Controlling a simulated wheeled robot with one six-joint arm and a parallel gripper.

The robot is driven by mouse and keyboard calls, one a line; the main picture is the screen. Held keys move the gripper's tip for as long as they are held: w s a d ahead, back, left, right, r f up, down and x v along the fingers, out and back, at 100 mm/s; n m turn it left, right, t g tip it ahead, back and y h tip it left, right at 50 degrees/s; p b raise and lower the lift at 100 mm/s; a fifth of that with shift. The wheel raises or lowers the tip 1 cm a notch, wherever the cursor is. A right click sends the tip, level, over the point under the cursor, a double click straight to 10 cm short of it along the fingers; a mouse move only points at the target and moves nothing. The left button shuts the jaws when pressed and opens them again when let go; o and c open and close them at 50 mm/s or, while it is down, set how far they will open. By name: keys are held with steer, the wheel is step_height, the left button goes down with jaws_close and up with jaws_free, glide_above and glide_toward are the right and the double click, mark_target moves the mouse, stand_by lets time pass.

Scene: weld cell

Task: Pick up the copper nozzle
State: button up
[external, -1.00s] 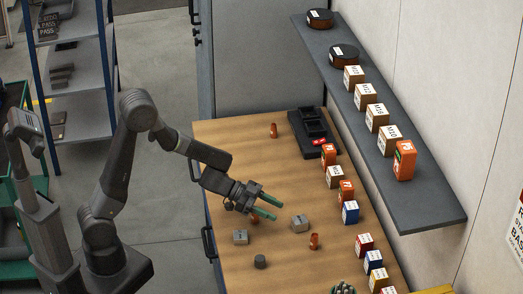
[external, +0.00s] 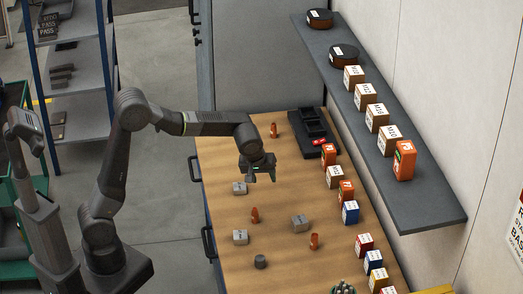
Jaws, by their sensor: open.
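Several copper nozzles may match; three copper-coloured pieces show on the wooden bench. One copper nozzle (external: 274,130) stands at the far end, left of a black tray. A second copper nozzle (external: 255,215) stands near the middle, between grey blocks. A third copper nozzle (external: 314,241) stands nearer the front, to the right. My gripper (external: 258,176) is open and points down above the bench, between the far nozzle and the middle one. It appears empty and apart from all three.
Grey blocks stand at the bench's left (external: 240,188), front left (external: 240,237) and middle (external: 300,223). A dark cylinder (external: 260,262) is in front. The black tray (external: 313,130) and a row of small boxes (external: 350,212) line the right, below a shelf (external: 424,200).

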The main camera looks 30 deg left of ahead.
mark_target(255, 209)
steer(key=s+r+n+g, duration=0.2)
steer(key=s+r+g, duration=0.15)
steer(key=s, duration=0.35)
steer(key=shift+g, duration=0.35)
steer(key=f, duration=0.7)
steer(key=shift+w+d+f, duration=0.1)
steer(key=shift+d+f, duration=0.25)
steer(key=shift+d, duration=0.05)
steer(key=shift+w+d+f+p, duration=0.15)
steer(key=shift+f+p, duration=0.15)
steer(key=shift+f, duration=1.25)
steer(key=shift+d+f+p, duration=0.1)
steer(key=shift+f+p, duration=0.2)
steer(key=shift+f, duration=1.25)
jaws_close()
